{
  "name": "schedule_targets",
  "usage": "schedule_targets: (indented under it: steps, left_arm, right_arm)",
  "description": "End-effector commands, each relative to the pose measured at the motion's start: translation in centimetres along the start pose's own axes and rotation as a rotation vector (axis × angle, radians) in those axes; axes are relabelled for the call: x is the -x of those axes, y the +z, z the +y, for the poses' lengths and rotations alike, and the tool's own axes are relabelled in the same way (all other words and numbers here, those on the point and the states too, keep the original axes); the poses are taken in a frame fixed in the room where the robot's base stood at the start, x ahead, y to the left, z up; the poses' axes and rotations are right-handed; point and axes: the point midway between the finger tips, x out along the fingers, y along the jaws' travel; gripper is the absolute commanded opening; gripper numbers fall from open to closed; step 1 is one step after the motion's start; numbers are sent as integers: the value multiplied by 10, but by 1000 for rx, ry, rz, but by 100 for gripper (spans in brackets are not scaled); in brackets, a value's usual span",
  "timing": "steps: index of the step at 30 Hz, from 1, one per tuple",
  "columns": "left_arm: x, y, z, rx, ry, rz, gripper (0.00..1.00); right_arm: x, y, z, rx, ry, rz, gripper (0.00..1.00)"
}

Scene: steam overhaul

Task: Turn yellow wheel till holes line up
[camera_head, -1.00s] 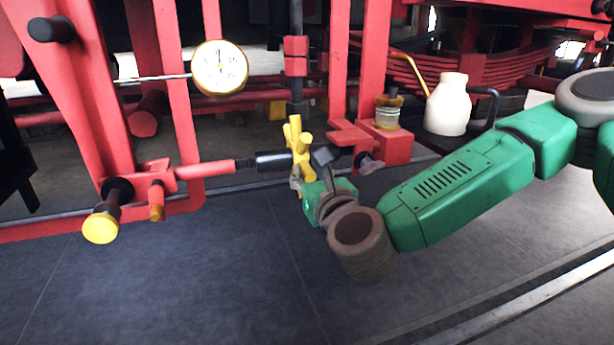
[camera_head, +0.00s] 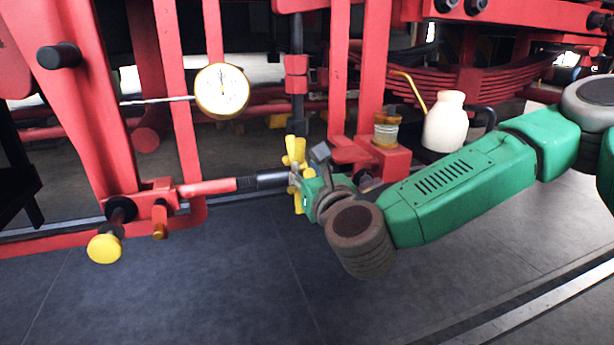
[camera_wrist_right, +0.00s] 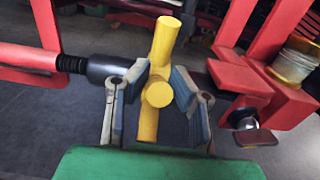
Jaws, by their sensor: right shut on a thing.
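The yellow wheel (camera_head: 291,150), a hub with stubby spokes, sits on a black sleeve (camera_head: 268,179) at the end of a red threaded rod (camera_head: 208,187). In the right wrist view, one spoke of the yellow wheel (camera_wrist_right: 166,40) points up and another points down toward my palm. My right gripper (camera_head: 299,180) is shut on the wheel. In the wrist view the fingers of my right gripper (camera_wrist_right: 158,90) flank the round hub. The fingers and green palm hide part of the wheel in the head view. I cannot make out the holes. My left gripper is not in view.
A yellow-ended knob (camera_head: 104,248) is at lower left. A red bracket (camera_head: 352,150), a glass cup (camera_head: 387,130) and a cream oil can (camera_head: 446,122) are close on the right. The dark floor in front is clear.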

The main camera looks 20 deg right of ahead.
Motion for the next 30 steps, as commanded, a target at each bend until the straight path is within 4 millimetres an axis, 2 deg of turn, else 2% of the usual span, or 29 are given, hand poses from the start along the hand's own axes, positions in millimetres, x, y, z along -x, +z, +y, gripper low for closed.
schedule_targets:
  steps: [10,19,30]
  left_arm:
    - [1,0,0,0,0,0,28]
    - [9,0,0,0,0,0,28]
    - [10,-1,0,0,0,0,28]
  right_arm:
    - [-1,0,-1,0,-2,3,0]
    - [-10,13,-1,0,-2,5,0]
    - [-11,14,0,1,-1,5,0]
